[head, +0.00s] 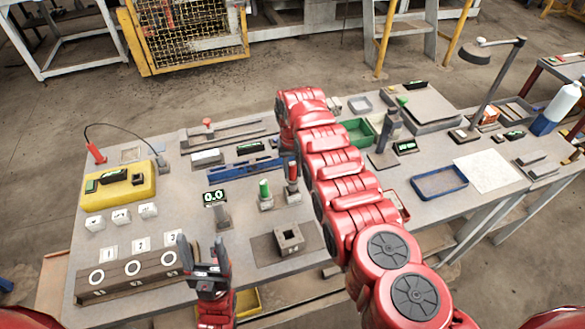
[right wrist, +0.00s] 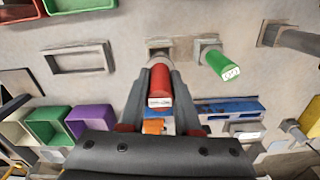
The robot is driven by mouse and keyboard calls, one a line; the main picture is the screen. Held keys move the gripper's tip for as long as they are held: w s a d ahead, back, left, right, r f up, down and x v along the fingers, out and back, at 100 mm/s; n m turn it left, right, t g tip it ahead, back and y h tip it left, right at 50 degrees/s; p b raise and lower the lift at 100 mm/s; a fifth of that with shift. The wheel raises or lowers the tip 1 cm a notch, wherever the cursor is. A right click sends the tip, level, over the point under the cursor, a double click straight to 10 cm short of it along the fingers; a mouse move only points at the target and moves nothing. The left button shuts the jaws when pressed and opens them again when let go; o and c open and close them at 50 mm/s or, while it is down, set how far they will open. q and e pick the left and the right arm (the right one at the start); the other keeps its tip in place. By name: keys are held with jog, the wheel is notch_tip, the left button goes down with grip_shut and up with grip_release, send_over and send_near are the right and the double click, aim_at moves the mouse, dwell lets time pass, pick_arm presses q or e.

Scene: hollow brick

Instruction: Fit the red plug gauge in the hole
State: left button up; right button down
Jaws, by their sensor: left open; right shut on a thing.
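The red plug gauge (head: 292,172) stands upright at its small grey stand. My right gripper is shut on the red plug gauge (right wrist: 160,86), which sits between its two fingers (right wrist: 160,92) in the right wrist view. In the head view my right arm hides most of that gripper. I cannot tell whether the gauge's lower end is still in the stand. A grey hollow block (head: 289,240) with a dark opening in its top sits on a dark plate, nearer than the gauge. My left gripper (head: 203,248) is open and empty near the table's front edge.
A green plug gauge (head: 264,188) stands just left of the red one; it also shows in the right wrist view (right wrist: 222,64). A 0.0 display (head: 215,196) stands further left. A long brown block with three rings (head: 133,276) lies front left. A blue tray (head: 440,182) is at the right.

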aim_at(292, 180)
jog(key=shift+f, duration=0.1)
dwell(0.5)
jog(key=shift+b, duration=0.4)
jog(key=shift+f+b, duration=2.35)
jog(key=shift+f, duration=0.05)
dwell(0.6)
jog(key=c, duration=0.5)
grip_release()
jog(key=shift+r, duration=0.1)
